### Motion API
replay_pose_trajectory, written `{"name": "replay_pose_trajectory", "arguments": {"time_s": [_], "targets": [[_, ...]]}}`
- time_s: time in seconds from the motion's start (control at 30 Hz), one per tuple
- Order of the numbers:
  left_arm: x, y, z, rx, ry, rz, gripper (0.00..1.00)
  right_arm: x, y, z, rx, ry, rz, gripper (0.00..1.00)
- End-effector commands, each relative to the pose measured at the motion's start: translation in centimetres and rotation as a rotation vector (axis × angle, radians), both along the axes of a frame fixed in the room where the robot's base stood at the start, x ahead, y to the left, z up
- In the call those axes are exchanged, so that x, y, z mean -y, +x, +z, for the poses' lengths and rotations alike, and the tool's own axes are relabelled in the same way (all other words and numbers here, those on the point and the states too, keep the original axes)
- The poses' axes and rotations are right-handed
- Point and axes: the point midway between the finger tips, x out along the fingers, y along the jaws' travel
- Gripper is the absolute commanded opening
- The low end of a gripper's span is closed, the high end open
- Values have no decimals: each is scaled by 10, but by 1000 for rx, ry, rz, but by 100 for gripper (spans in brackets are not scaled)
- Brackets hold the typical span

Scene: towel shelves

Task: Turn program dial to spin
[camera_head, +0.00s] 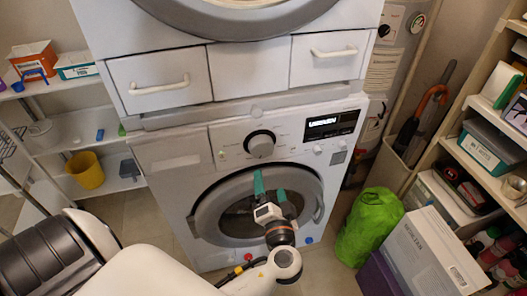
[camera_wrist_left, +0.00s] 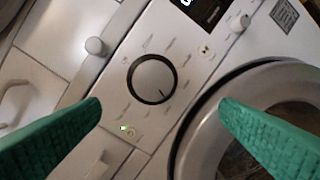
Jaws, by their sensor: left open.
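The program dial (camera_head: 261,144) is a round silver-grey knob with a dark rim on the white washing machine's control panel, left of the lit display (camera_head: 332,124). In the left wrist view the dial (camera_wrist_left: 152,79) sits near the middle, its dark pointer mark toward the lower right. My left gripper (camera_head: 270,184) has green fingers and is open, in front of the machine's round door, below the dial. In the left wrist view its fingers (camera_wrist_left: 160,102) are spread wide on either side, with nothing between them. They look apart from the dial. My right gripper is not in view.
The washer's round door (camera_head: 310,196) lies behind and below my left gripper. Drawers (camera_head: 157,80) and a second machine are above. Shelves with a yellow bucket (camera_head: 84,170) stand left. A green bag (camera_head: 370,226) and a white box (camera_head: 432,250) stand on the right.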

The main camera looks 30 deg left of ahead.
Motion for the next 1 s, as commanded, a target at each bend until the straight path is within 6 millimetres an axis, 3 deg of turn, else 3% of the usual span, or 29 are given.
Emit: {"name": "replay_pose_trajectory", "arguments": {"time_s": [0.1,0.63,1.0], "targets": [[-6,3,13,32,9,14,85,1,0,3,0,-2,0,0],[-70,74,12,27,11,12,85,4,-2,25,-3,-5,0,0],[-82,87,10,25,7,11,85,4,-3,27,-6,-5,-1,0]]}}
